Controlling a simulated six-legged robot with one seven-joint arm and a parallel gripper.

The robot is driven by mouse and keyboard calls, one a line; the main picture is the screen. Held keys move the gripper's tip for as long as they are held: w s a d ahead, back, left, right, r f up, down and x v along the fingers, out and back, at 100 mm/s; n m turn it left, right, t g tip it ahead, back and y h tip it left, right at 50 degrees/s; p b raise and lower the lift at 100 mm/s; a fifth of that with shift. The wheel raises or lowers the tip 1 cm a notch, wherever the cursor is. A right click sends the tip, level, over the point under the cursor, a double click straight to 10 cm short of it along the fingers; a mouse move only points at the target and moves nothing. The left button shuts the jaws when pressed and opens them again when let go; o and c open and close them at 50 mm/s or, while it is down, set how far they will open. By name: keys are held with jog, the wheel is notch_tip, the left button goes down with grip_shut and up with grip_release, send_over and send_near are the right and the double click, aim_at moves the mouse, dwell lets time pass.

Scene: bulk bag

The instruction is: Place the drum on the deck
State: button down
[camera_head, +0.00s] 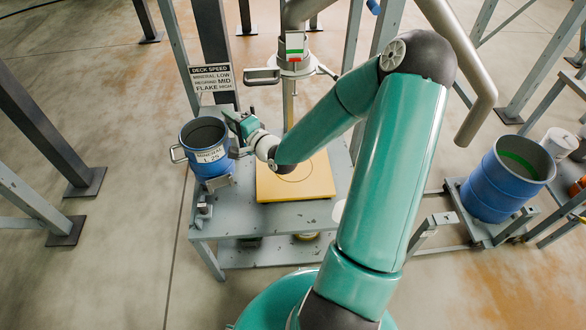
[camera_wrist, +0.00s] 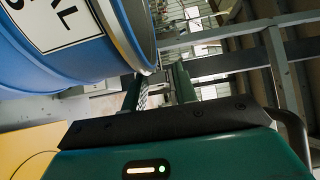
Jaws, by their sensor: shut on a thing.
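A blue drum (camera_head: 208,168) with a grey rim, a side handle and a white "MINERAL" label is at the left end of the grey bench. It looks upright; I cannot tell whether its base touches the bench. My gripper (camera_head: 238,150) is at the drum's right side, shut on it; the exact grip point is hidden. In the wrist view the drum (camera_wrist: 50,75) fills the upper left, its rim beside my fingers (camera_wrist: 160,90). The yellow deck (camera_head: 318,182), marked with a circle, is on the bench right of the drum, partly under my arm.
A sign (camera_head: 212,78) reads mineral low, flake high. A spout with a red-green marker (camera_head: 295,46) stands above the deck. A larger blue drum (camera_head: 508,180) sits on a low platform at right, near a white bucket (camera_head: 559,142). Steel posts surround the bench.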

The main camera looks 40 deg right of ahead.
jog(key=s+d+f+m+h, duration=0.1)
jog(key=s+d+f+h, duration=0.1)
jog(key=d, duration=0.7)
jog(key=s+d+f+m+h, duration=0.1)
jog(key=d, duration=0.8)
jog(key=s+d+f+m+h, duration=0.1)
jog(key=s+d+f+h, duration=0.1)
jog(key=s+d, duration=0.6)
jog(key=s+d+f+m+h, duration=0.1)
jog(key=s+d, duration=0.4)
jog(key=d, duration=0.6)
jog(key=w+a+f, duration=0.7)
jog(key=w+f, duration=0.4)
jog(key=f, duration=0.2)
jog(key=shift+w+a, duration=0.15)
jog(key=shift+a, duration=0.2)
jog(key=shift+f, duration=0.2)
jog(key=c, duration=1.1)
grip_release()
jog(key=v, duration=1.2)
jog(key=shift+r, duration=0.2)
